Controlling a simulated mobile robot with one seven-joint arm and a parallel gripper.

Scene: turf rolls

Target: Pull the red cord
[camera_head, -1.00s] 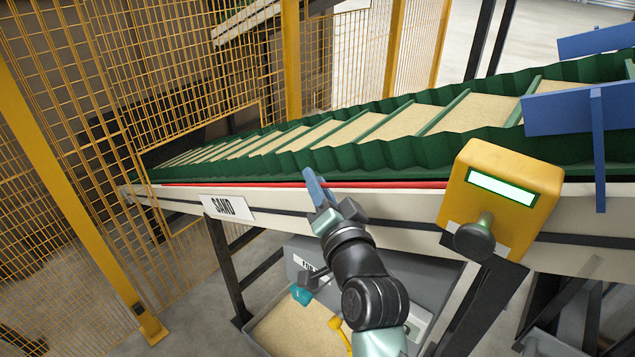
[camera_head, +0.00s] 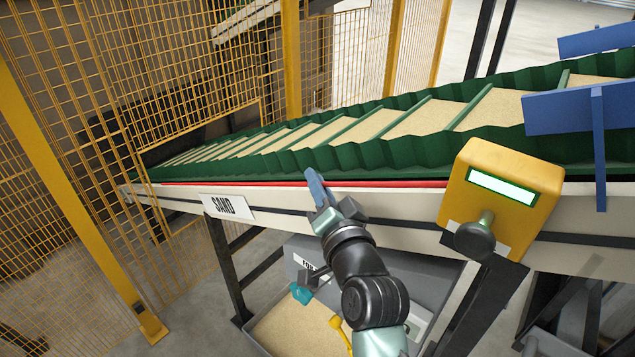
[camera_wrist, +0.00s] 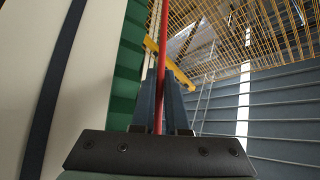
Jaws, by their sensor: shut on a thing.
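The red cord (camera_head: 250,184) runs along the near side of the green conveyor belt, just above the pale side rail. It also shows in the wrist view (camera_wrist: 163,52), running up and away from between my fingers. My gripper (camera_head: 314,186) is at the cord, to the right of the SAND sign. In the wrist view my gripper (camera_wrist: 160,95) has its two blue fingers on either side of the cord, shut on it. The exact contact is partly hidden by the fingers.
The conveyor (camera_head: 350,153) carries sand between green cleats. A yellow box (camera_head: 503,195) with a dark knob is mounted to the right of my arm. A grey bin (camera_head: 290,330) with sand is below. Yellow mesh fencing (camera_head: 170,70) stands behind and left.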

